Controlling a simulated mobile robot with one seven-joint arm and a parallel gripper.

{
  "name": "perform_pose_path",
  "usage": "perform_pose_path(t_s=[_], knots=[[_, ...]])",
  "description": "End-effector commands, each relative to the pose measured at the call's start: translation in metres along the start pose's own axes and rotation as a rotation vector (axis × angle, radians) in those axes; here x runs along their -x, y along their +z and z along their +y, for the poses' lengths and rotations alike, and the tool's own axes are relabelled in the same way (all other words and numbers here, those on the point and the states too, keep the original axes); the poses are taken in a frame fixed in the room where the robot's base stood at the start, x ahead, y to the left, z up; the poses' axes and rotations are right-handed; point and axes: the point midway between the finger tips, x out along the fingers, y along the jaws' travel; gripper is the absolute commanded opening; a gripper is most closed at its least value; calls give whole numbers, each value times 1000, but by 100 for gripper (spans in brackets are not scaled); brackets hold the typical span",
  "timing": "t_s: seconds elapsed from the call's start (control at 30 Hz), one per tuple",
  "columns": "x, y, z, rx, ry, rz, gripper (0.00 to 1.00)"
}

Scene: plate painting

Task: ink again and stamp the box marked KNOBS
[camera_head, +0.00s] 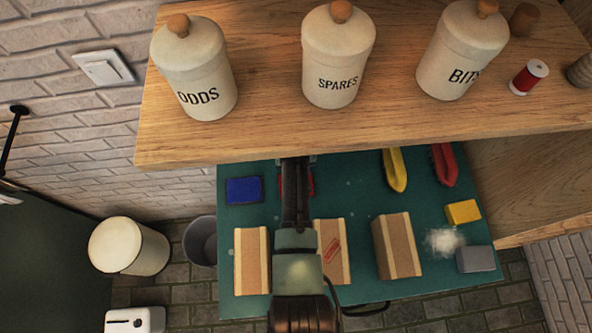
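Three brown cardboard boxes with pale tape stand on the green mat (350,200): a left box (252,260), a middle box (336,255) with a red stamped mark, and a right box (397,246). I cannot read KNOBS on any of them. A red pad (310,184) lies partly hidden behind my arm, and a blue pad (244,190) lies left of it. My arm reaches over the mat, covering the middle box's left side. My gripper (296,163) is at the red pad, close under the shelf edge. Its fingers are hidden, and no stamp is clearly visible.
A wooden shelf (270,135) overhangs the mat's back, bearing jars marked ODDS (195,70), SPARES (338,55) and BITS (462,50). A yellow object (395,170), a red object (444,165), a yellow block (463,212) and a grey block (475,259) occupy the mat's right side.

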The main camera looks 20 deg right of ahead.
Motion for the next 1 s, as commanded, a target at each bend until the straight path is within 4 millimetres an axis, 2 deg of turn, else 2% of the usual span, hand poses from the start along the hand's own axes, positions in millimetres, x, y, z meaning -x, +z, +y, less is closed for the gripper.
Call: perform_pose_path(t_s=[1.0], knots=[[-10,0,0,0,0,0,2]])
